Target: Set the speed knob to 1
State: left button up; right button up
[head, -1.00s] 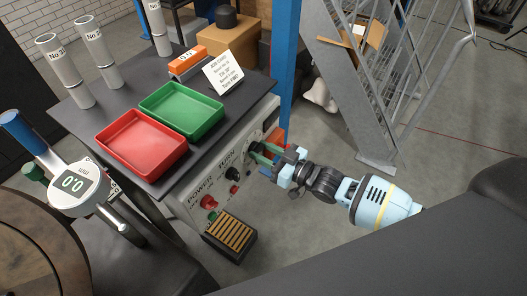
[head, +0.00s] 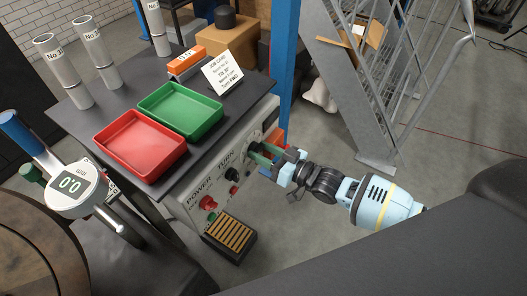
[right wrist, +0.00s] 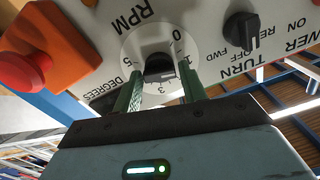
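The speed knob (right wrist: 160,66) is black and sits in a round white dial marked RPM on the grey control panel (head: 190,205). In the right wrist view the dial shows 0 at upper right, 1 at right, 3 below and 5 at left. I cannot clearly tell which number the knob's pointer marks. My right gripper (head: 258,153) is at the panel's far end. In the right wrist view its green fingers (right wrist: 160,84) stand on either side of the knob, with narrow gaps showing, so it looks open around it. My left gripper is not in view.
A black TURN switch (right wrist: 241,30) sits beside the dial, and a red button on an orange box (right wrist: 25,72) is on the other side. Red (head: 102,148) and green (head: 146,103) trays stand on the bench above. A slatted block (head: 246,240) lies below the panel.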

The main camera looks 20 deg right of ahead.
jog(key=shift+o, duration=1.2)
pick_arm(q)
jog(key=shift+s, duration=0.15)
pick_arm(e)
jog(key=shift+s, duration=0.1)
jog(key=shift+s+d, duration=0.25)
jog(key=shift+d, duration=0.05)
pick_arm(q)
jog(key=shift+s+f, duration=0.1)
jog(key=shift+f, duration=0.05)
pick_arm(e)
jog(key=v, duration=0.7)
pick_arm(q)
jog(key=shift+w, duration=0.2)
